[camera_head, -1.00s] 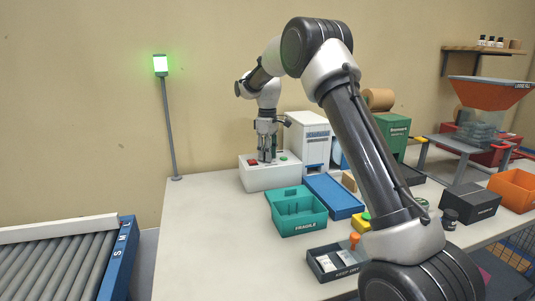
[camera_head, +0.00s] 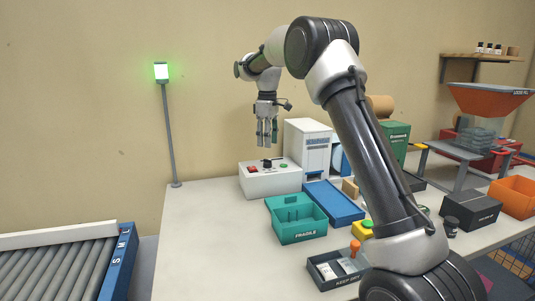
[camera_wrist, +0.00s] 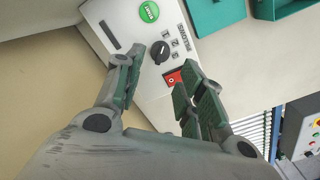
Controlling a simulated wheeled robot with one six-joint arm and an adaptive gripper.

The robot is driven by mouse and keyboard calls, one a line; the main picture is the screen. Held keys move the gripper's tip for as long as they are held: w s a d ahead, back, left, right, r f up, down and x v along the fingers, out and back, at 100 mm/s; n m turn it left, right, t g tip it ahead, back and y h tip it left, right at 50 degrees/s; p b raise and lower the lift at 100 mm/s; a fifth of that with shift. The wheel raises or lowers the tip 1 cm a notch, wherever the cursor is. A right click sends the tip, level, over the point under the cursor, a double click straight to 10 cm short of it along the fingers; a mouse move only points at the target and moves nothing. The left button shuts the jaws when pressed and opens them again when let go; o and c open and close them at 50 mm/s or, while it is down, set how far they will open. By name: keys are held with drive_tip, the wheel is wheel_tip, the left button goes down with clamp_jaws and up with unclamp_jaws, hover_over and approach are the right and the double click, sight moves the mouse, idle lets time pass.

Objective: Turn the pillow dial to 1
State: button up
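The pillow dial (camera_head: 267,163) is a small black knob on top of the white control box (camera_head: 270,182), on the table's far left part. In the wrist view the dial (camera_wrist: 160,52) sits between a green round button (camera_wrist: 149,12) and a red switch (camera_wrist: 174,79), beside number marks and a "PILLOWS" label. Its pointer setting is too small to read surely. My gripper (camera_head: 266,140) hangs above the box, fingers pointing down, clear of the dial. In the wrist view its fingers (camera_wrist: 158,72) are spread, with nothing between them.
A white machine (camera_head: 308,145) stands right behind the box. A teal FRAGILE bin (camera_head: 300,230) and a blue tray (camera_head: 335,203) lie in front and to the right. A lit green lamp post (camera_head: 161,72) stands at left. The table's left front is bare.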

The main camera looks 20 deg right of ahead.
wheel_tip(320, 180, up, 4)
drive_tip(key=shift+f, duration=0.1)
idle(0.4)
drive_tip(key=f+m, duration=0.1)
drive_tip(key=s+f, duration=0.1)
drive_tip(key=f, duration=0.1)
drive_tip(key=f+m, duration=0.1)
drive_tip(key=f, duration=0.1)
drive_tip(key=shift+s+d+m, duration=0.1)
drive_tip(key=shift+s+m, duration=0.15)
drive_tip(key=shift+m, duration=0.05)
drive_tip(key=s+d+r+m+t, duration=0.1)
drive_tip(key=s+d+m, duration=0.1)
drive_tip(key=s, duration=1.2)
drive_tip(key=s+d+r+m+t, duration=0.1)
drive_tip(key=s+d+m+t, duration=0.1)
drive_tip(key=s, duration=1.3)
drive_tip(key=s+d+r+m+t, duration=0.1)
drive_tip(key=s+d, duration=0.3)
drive_tip(key=s, duration=1.1)
drive_tip(key=shift+d+r+m, duration=0.35)
drive_tip(key=shift+r+m, duration=0.25)
drive_tip(key=shift+m, duration=0.2)
